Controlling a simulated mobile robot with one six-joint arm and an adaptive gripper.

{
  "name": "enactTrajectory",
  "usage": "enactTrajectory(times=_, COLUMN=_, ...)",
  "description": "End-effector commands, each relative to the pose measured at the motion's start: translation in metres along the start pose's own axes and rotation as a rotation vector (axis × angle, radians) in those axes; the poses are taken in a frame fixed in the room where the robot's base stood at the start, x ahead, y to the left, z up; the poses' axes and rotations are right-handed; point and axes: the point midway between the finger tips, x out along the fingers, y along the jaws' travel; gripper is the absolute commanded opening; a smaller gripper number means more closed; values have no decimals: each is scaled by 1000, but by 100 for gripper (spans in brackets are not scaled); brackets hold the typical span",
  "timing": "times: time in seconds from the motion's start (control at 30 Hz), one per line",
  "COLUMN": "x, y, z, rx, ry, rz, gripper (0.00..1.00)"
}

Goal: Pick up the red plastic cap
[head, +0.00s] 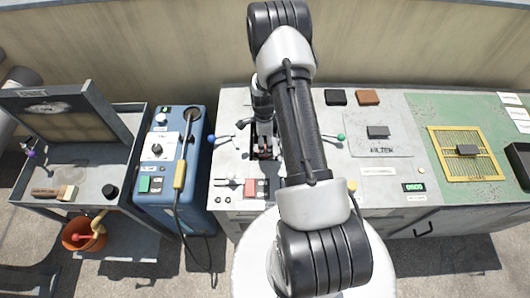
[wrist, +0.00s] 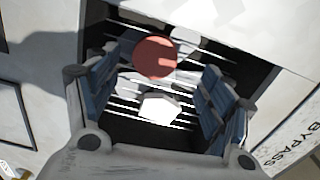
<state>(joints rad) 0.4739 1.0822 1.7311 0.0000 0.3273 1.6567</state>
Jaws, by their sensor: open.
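The red plastic cap (wrist: 155,57) shows in the wrist view as a round, dull red disc over a dark slotted opening. My gripper (wrist: 160,72) is open, with one blue-padded finger on each side. The cap appears in the gap between the fingers, toward their far ends. I see no finger touching it, and its exact depth is unclear. In the head view my gripper (head: 264,150) is over the grey bench, left of my arm. The cap cannot be made out clearly there.
White pieces (wrist: 158,108) lie near the cap. A blue-handled lever (head: 212,139) and a green-knobbed one (head: 341,137) flank my arm. A blue machine (head: 170,160) stands left, beside a grey cart (head: 90,165). A yellow grille (head: 465,153) lies right.

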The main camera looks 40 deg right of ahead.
Motion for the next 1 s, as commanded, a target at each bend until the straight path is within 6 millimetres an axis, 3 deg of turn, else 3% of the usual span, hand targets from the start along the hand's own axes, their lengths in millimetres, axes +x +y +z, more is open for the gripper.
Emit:
enactTrajectory(times=0.33, x=47, y=7, z=1, rx=0, ry=0, rz=2, gripper=74)
enactTrajectory(times=0.6, x=50, y=6, z=1, rx=0, ry=0, rz=0, gripper=74)
enactTrajectory(times=1.0, x=50, y=6, z=1, rx=0, ry=0, rz=1, gripper=48)
